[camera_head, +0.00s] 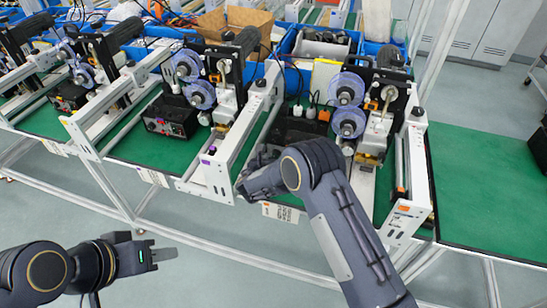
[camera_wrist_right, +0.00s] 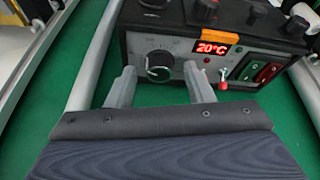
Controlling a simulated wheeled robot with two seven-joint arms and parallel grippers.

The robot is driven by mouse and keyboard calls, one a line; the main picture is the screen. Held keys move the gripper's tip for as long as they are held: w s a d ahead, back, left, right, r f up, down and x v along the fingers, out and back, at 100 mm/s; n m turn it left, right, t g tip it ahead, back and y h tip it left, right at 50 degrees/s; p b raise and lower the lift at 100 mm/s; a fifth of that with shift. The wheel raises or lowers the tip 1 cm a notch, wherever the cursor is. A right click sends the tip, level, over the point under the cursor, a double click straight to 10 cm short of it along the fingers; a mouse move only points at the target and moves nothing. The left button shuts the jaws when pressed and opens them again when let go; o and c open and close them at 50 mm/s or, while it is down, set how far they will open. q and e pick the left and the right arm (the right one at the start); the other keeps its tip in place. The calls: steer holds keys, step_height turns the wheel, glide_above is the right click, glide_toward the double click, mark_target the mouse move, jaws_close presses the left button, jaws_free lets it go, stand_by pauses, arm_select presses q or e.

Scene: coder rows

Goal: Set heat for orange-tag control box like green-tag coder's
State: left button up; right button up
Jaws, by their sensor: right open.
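The orange-tag control box (camera_wrist_right: 185,50) fills the top of the right wrist view. Its orange tag (camera_wrist_right: 219,36) sits above a red display (camera_wrist_right: 213,49) reading 20°C. A round black dial knob (camera_wrist_right: 158,66) with a white mark is left of the display. My right gripper (camera_wrist_right: 163,88) is open, with its fingertips either side of and just below the knob; contact cannot be told. In the head view, my right gripper (camera_head: 247,188) is at the bench front, and the dark box (camera_head: 298,128) behind my forearm is partly hidden. My left gripper (camera_head: 165,254) is off the bench; its opening is unclear. I cannot make out a green tag.
A small red lever (camera_wrist_right: 222,80) and green and red rocker switches (camera_wrist_right: 268,72) are right of the knob. White rails (camera_head: 240,140) stand beside the box. Another control box (camera_head: 172,117) is at the neighbouring coder.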

steer(key=shift+c, duration=0.2)
steer(key=c, duration=1)
steer(key=shift+o, duration=0.2)
steer(key=m+y+b, duration=0.1)
steer(key=b, duration=0.5)
steer(key=m+y+b, duration=0.1)
steer(key=m+b, duration=0.1)
steer(key=b, duration=0.5)
steer(key=m+t+b, duration=0.1)
steer(key=b, duration=0.6)
steer(key=shift+s+d+f+y, duration=0.1)
steer(key=shift+d+f+y, duration=0.1)
steer(key=shift+f+y, duration=0.2)
steer(key=shift+r+m+b, duration=0.25)
steer(key=shift+m+b, duration=0.15)
steer(key=shift+b, duration=0.4)
steer(key=shift+r, duration=0.1)
steer(key=o, duration=1)
steer(key=shift+s, duration=0.1)
